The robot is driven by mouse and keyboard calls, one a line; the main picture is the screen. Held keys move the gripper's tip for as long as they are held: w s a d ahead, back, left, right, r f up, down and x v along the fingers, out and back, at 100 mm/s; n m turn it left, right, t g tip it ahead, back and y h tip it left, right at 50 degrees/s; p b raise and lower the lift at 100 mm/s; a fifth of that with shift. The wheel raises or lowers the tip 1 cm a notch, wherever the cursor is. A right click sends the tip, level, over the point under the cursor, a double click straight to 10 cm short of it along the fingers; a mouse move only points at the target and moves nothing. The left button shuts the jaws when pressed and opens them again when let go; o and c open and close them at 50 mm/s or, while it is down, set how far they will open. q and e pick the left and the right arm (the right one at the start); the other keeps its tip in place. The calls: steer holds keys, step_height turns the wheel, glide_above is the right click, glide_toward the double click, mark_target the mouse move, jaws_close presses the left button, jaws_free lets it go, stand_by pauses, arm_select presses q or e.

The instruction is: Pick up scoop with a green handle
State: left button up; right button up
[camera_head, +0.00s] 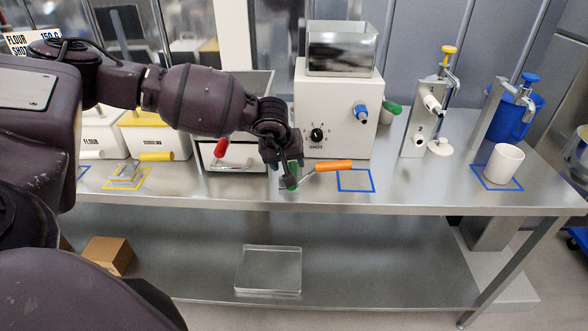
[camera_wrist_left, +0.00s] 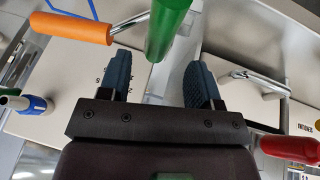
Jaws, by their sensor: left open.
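The scoop's green handle (camera_head: 292,178) shows at the fingers of my left gripper (camera_head: 284,170), above the front part of the table. In the left wrist view the green handle (camera_wrist_left: 168,25) runs between the lines of the two open fingers, just beyond the tips of the left gripper (camera_wrist_left: 160,70). The fingers are apart and I see no contact with the handle. The scoop's head is hidden by the gripper in the head view. My right gripper is not in view.
An orange-handled tool (camera_head: 332,166) lies close to the right of the green handle. A red handle (camera_head: 221,148) is at the left. A white machine with a knob (camera_head: 338,112) stands behind. A blue square outline (camera_head: 356,181) is empty. A white cup (camera_head: 503,162) stands far right.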

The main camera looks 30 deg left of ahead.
mark_target(292, 167)
arm_select(q)
steer(key=shift+x, duration=2.7)
steer(key=shift+d, duration=0.15)
steer(key=c, duration=1)
step_height(292, 167, up, 20)
steer(key=shift+r, duration=0.1)
